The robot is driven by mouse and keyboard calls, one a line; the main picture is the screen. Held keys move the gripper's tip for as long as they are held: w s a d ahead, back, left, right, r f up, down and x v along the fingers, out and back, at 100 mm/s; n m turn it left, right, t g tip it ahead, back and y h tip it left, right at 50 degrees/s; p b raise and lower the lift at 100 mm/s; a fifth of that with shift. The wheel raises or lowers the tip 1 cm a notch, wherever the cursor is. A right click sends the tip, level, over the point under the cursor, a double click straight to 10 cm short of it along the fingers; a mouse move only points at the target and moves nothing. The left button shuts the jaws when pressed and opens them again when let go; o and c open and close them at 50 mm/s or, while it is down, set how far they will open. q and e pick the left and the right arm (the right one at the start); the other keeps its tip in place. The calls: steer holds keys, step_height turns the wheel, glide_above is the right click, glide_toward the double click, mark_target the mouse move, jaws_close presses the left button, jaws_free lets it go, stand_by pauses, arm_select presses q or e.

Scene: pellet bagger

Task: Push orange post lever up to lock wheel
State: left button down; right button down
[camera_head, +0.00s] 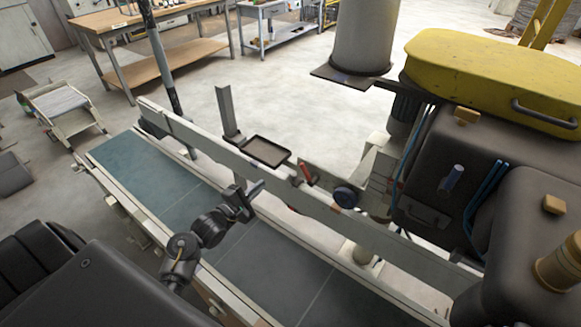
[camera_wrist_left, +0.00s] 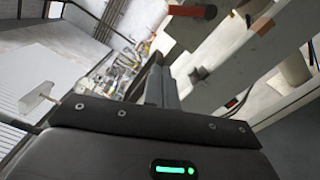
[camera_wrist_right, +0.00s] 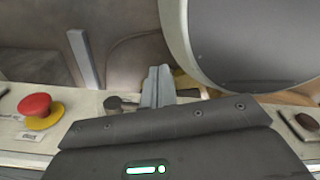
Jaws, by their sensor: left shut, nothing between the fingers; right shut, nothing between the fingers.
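A red-orange lever handle (camera_head: 306,173) stands at the far side of the long pale rail, just left of a dark round wheel or knob (camera_head: 345,196). In the left wrist view, a red grip with a dark end (camera_wrist_left: 192,11) shows at the top, above and a little right of the fingers. My left gripper (camera_head: 257,187) is shut and empty, over the conveyor side of the rail and left of the lever, apart from it. Its closed fingers also show in the left wrist view (camera_wrist_left: 158,70). My right gripper (camera_wrist_right: 157,72) is shut and empty, seen only in the right wrist view.
The rail (camera_head: 225,150) runs along the grey-green conveyor belt (camera_head: 160,180). A small dark tray (camera_head: 267,151) sits beyond the rail. In the right wrist view, a red push button (camera_wrist_right: 35,106) is at left and a large round-edged part (camera_wrist_right: 255,40) at right.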

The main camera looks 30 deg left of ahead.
arm_select(q)
steer(key=w+d+r+p, duration=0.1)
steer(key=w+d+p, duration=0.2)
steer(key=w, duration=0.7)
steer(key=d, duration=0.2)
steer(key=shift+w+d+r, duration=0.15)
steer(key=shift+d+r, duration=0.15)
steer(key=shift+r, duration=0.05)
steer(key=shift+d, duration=0.1)
